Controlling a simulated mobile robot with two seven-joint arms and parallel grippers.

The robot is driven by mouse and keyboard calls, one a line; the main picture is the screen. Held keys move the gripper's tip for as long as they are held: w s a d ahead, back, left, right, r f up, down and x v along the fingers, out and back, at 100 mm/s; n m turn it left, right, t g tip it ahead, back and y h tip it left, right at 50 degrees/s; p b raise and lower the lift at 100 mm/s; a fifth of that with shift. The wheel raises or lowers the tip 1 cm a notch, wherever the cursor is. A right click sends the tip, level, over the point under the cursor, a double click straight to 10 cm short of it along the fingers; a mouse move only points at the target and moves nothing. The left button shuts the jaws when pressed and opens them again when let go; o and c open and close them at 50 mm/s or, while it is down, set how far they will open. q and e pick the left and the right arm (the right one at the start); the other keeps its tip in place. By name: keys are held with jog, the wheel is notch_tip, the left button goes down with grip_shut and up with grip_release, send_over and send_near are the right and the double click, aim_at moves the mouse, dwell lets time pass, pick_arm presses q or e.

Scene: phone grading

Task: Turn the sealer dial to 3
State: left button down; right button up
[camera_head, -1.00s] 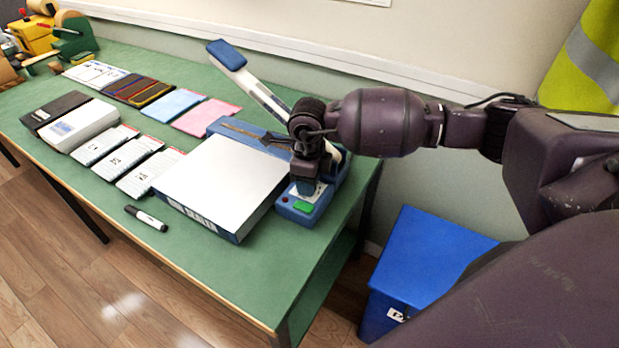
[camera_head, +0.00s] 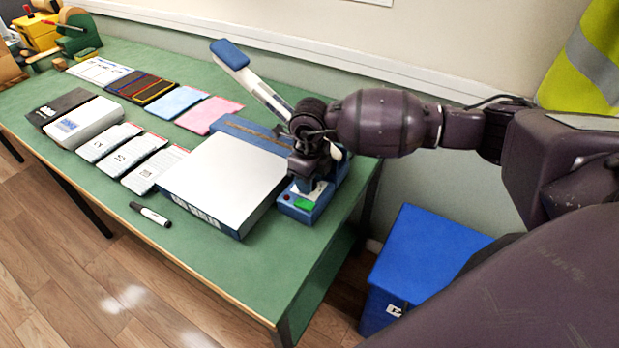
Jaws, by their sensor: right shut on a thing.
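The blue sealer (camera_head: 329,205) stands at the right end of the green table, with its white arm and blue handle (camera_head: 229,54) raised. A green button (camera_head: 304,204) and a small red one show on its front end. My right gripper (camera_head: 300,186) points down onto the sealer's top near this end and is shut on the sealer dial. The dial and its numbers are hidden behind the gripper, so I cannot read the setting. My left gripper is out of view.
A large white box (camera_head: 222,182) lies close beside the sealer. Labelled white packets (camera_head: 155,171), a pink sheet (camera_head: 208,115), a blue sheet (camera_head: 176,102) and a black marker (camera_head: 150,214) lie further left. A blue bin (camera_head: 425,255) stands on the floor at right.

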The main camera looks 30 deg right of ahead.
jog(key=o, duration=0.9)
notch_tip(320, 180, up, 11)
jog(key=shift+f, duration=0.1)
dwell(0.4)
